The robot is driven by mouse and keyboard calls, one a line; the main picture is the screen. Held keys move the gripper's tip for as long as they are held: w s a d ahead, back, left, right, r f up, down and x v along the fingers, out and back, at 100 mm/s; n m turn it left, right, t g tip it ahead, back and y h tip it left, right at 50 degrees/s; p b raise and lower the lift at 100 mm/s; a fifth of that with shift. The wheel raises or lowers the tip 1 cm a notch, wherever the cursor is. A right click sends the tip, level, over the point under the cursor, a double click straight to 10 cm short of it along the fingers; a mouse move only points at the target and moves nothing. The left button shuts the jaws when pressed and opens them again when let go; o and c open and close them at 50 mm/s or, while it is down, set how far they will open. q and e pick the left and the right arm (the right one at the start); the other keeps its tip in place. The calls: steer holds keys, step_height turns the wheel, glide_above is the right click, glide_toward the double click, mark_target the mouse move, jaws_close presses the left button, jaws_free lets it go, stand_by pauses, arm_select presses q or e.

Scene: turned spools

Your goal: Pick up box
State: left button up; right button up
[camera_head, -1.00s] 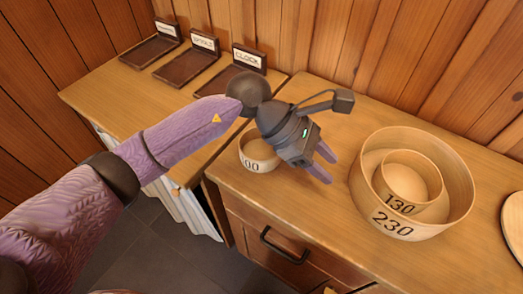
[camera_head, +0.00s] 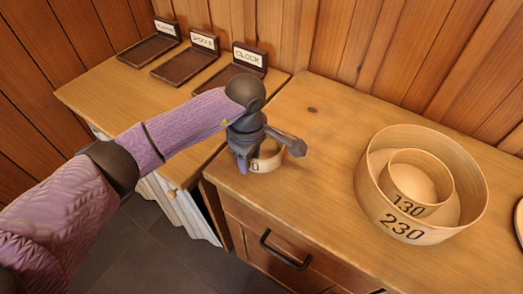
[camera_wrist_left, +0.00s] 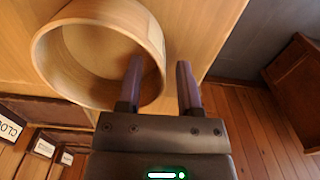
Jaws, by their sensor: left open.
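A small round wooden box (camera_head: 270,161) with a number ending in 0 stands on the near-left part of the right-hand counter. Its open top shows large in the left wrist view (camera_wrist_left: 75,88). My left gripper (camera_head: 251,166) points down over it, open, and hides part of its number and rim. In the left wrist view, the open fingers (camera_wrist_left: 161,75) straddle the box's wall line, one overlapping the box and the other outside it. I cannot tell if they touch. My right gripper is not in view.
A round box marked 130 (camera_head: 409,206) sits inside a larger one marked 230 (camera_head: 385,222) on the right. Three dark labelled trays, one reading CLOCK (camera_head: 248,57), stand on the left counter. The counter's middle (camera_head: 320,130) is clear.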

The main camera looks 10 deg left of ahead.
arm_select(q)
jaws_close()
